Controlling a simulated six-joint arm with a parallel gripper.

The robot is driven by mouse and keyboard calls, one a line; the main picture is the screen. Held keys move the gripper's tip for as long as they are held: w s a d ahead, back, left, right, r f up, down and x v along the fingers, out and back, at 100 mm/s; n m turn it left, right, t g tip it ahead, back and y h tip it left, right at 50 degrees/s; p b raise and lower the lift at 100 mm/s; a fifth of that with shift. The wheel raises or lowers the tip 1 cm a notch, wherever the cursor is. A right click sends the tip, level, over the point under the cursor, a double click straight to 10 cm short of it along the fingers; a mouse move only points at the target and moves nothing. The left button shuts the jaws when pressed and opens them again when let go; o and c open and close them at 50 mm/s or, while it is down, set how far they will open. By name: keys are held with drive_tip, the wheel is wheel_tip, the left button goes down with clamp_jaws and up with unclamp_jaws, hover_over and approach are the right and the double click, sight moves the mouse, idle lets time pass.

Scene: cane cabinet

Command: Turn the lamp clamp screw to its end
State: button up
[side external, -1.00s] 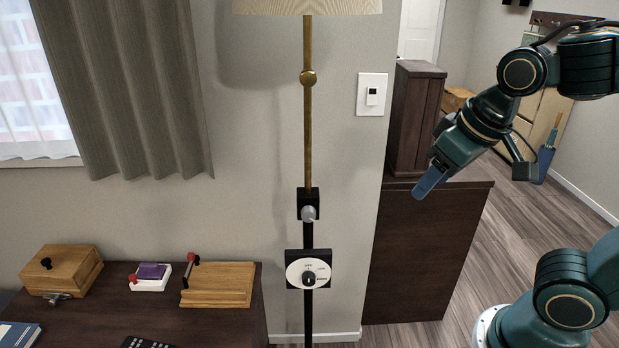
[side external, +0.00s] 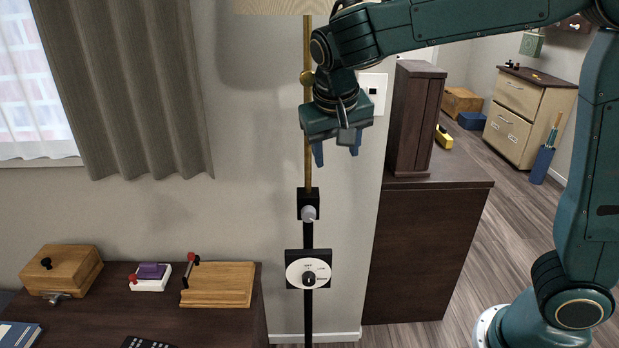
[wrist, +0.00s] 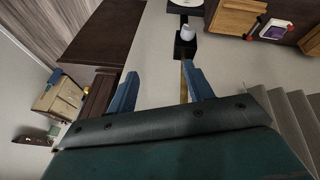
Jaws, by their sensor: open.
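The lamp clamp screw (side external: 309,213) is a light grey knob on a black clamp block (side external: 308,196) on the lamp's pole. My gripper (side external: 337,160) is open and empty, pointing down, above the clamp and slightly to its right in the side view. A clear gap separates the blue fingertips from the screw. In the wrist view the screw (wrist: 187,33) is at the top, beyond the two spread fingers (wrist: 158,82). The brass pole (side external: 308,150) rises from the clamp, partly hidden by my gripper.
A round white dial (side external: 297,268) sits on the pole below the clamp. A dark desk (side external: 90,300) with a wooden box (side external: 62,271) stands at left. A dark cabinet (side external: 430,250) stands at right. The space between gripper and clamp looks clear.

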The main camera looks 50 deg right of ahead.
sight(307, 211)
drive_tip(key=w+a+f+m+g+h, duration=0.1)
drive_tip(key=w+a+f+m, duration=0.1)
drive_tip(key=w+a+f, duration=0.2)
drive_tip(key=shift+w+a+f, duration=0.4)
drive_tip(key=shift+w+a, duration=0.5)
drive_tip(key=shift+a, duration=0.25)
drive_tip(key=shift+d+f, duration=0.1)
drive_tip(key=shift+d+x, duration=0.1)
drive_tip(key=shift+x, duration=3.3)
drive_tip(key=shift+d+x, duration=0.15)
drive_tip(key=shift+x, duration=3.25)
drive_tip(key=shift+s, duration=0.15)
drive_tip(key=shift+c, duration=0.3)
drive_tip(key=c, duration=0.9)
